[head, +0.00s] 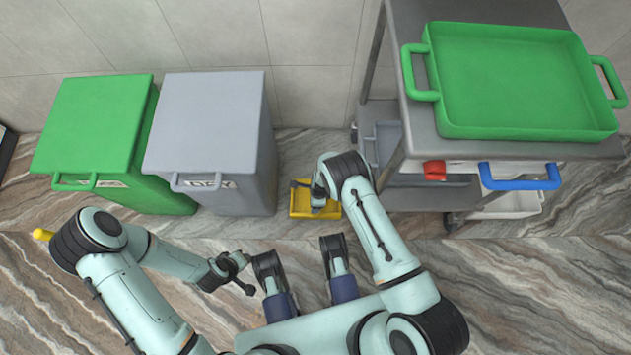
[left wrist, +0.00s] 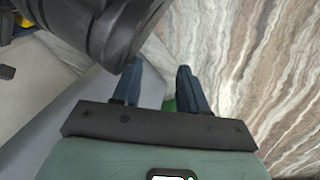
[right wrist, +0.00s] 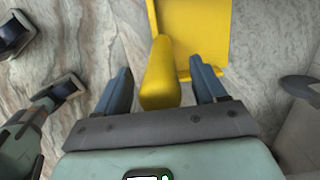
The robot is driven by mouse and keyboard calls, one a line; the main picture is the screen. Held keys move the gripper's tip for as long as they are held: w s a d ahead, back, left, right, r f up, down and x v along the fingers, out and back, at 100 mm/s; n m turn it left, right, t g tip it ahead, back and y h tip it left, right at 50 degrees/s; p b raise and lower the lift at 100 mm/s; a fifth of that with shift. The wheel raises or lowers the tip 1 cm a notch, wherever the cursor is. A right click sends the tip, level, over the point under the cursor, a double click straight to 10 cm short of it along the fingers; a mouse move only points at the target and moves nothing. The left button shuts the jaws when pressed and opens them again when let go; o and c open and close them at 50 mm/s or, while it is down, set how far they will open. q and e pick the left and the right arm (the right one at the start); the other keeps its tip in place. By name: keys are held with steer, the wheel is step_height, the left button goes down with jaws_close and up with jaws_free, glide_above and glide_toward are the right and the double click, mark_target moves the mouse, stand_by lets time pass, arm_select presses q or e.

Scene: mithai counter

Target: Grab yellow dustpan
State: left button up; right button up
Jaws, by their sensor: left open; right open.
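The yellow dustpan (head: 301,212) is on the marble floor between the grey bin and the trolley in the head view. The right wrist view shows its pan (right wrist: 205,28) and its handle (right wrist: 160,80) pointing towards me. My right gripper (right wrist: 158,70) is open, with one finger on each side of the handle and visible gaps beside it. In the head view my right arm partly covers the dustpan. My left gripper (left wrist: 159,67) is open and empty, away from the dustpan, low in front of the bins in the head view.
A green bin (head: 95,125) and a grey bin (head: 208,125) stand at left by the tiled wall. At right a grey trolley (head: 400,110) carries a green tray (head: 520,80), with a blue handle (head: 520,183) on its side. Marble floor is clear at lower right.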

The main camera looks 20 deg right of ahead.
jaws_close()
steer(key=shift+r, duration=0.15)
